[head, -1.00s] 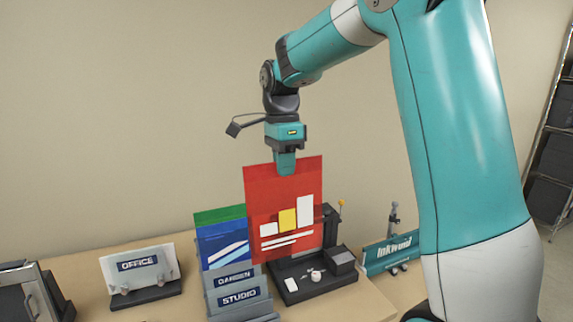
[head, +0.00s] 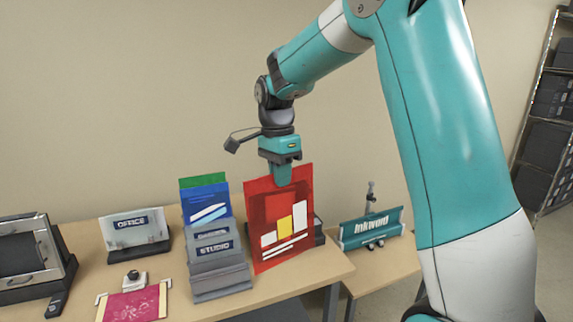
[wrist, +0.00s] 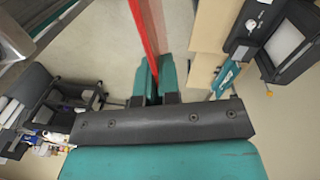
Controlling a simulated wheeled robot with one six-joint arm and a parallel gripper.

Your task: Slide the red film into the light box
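My gripper (head: 285,182) is shut on the top edge of the red film (head: 262,240), which has white and yellow blocks printed on it. The film hangs upright over the table's right part, close to the grey film rack. In the wrist view the film (wrist: 148,25) shows edge-on between the teal fingers (wrist: 146,82). A dark box with a glass-like front and a handle (head: 28,258) stands at the far left in the head view. No label tells whether it is the light box. The film hides most of a dark stand behind it.
The grey rack (head: 222,282), marked STUDIO, holds blue and green films (head: 206,212). An OFFICE sign (head: 132,230) and a pink-panelled frame (head: 135,303) are to the left. A teal sign (head: 370,229) stands right, on a lower surface. Shelves (head: 548,130) are at far right.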

